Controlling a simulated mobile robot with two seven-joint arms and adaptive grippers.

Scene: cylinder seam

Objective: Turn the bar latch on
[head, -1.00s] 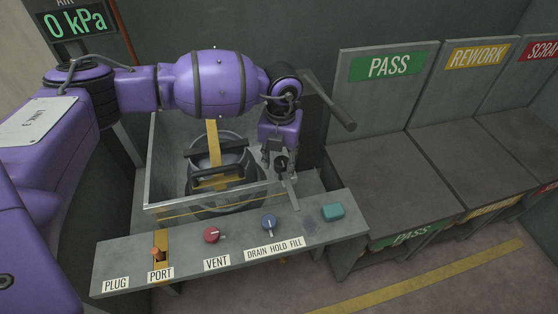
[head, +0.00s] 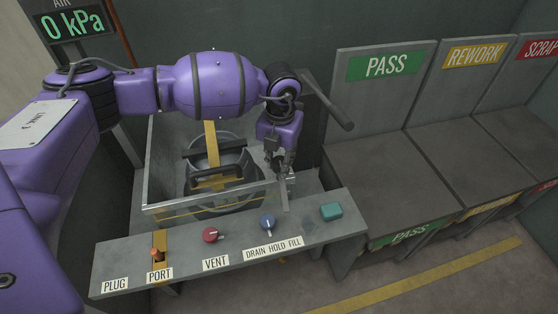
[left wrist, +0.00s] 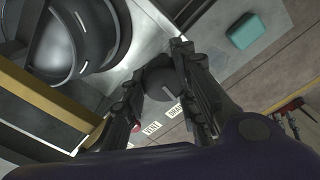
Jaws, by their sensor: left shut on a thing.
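My left gripper (head: 283,166) is at the right front corner of the glass-walled tank (head: 150,176), pointing down. Its fingers also show in the left wrist view (left wrist: 163,80), on both sides of a dark round knob (left wrist: 158,82), and are shut on it. In the head view the fingers hide most of this knob. A light grey flat bar (head: 284,197) runs down from the fingertips toward the panel; I take it with the knob to be the bar latch, but cannot be sure. My right gripper is not in view.
Bare PASS (head: 385,175) and REWORK bays lie right. The gauge (head: 74,22) reads 0 kPa.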

